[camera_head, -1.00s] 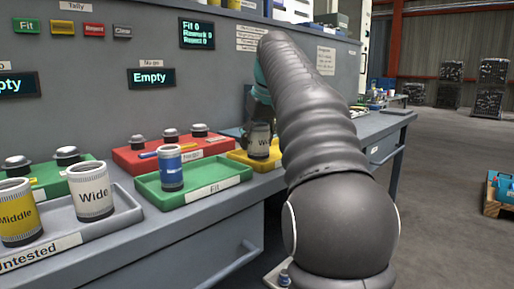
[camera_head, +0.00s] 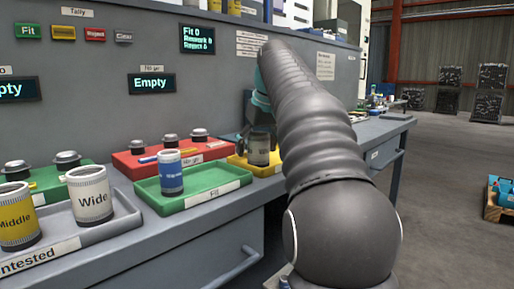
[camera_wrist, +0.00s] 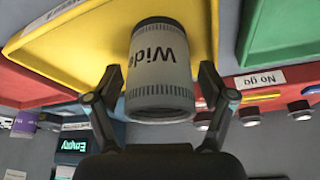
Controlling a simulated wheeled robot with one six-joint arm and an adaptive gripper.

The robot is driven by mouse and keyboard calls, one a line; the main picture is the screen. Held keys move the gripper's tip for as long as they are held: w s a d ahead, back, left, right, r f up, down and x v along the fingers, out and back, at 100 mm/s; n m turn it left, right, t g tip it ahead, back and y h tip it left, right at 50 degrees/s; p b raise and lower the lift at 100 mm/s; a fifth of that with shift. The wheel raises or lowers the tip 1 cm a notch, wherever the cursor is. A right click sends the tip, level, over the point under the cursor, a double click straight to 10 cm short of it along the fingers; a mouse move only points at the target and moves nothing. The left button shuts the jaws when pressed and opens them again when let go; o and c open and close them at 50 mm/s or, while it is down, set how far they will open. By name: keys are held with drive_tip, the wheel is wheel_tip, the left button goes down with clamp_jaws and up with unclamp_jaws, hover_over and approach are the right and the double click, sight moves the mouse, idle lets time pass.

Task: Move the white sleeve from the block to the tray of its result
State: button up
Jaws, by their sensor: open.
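The white sleeve marked "Wide" (camera_head: 259,148), with dark grey ribbed bands, stands on the yellow tray (camera_head: 237,162) beside my arm. In the wrist view the sleeve (camera_wrist: 160,75) appears upside down over the yellow tray (camera_wrist: 85,45). My gripper (camera_wrist: 160,78) is open, one finger on each side of the sleeve, with small gaps between. In the head view my arm partly hides the yellow tray. A second white "Wide" sleeve (camera_head: 90,194) stands in the grey "Untested" tray (camera_head: 118,222). The tally display (camera_head: 197,39) is blurred.
The green "Fit" tray (camera_head: 150,192) holds a blue sleeve (camera_head: 171,172). A yellow "Middle" sleeve (camera_head: 17,216) stands at left. A display (camera_head: 151,83) reads "Empty". The bench is crowded around the trays.

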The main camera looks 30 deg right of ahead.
drive_tip(key=p+v, duration=0.4)
drive_tip(key=v, duration=0.8)
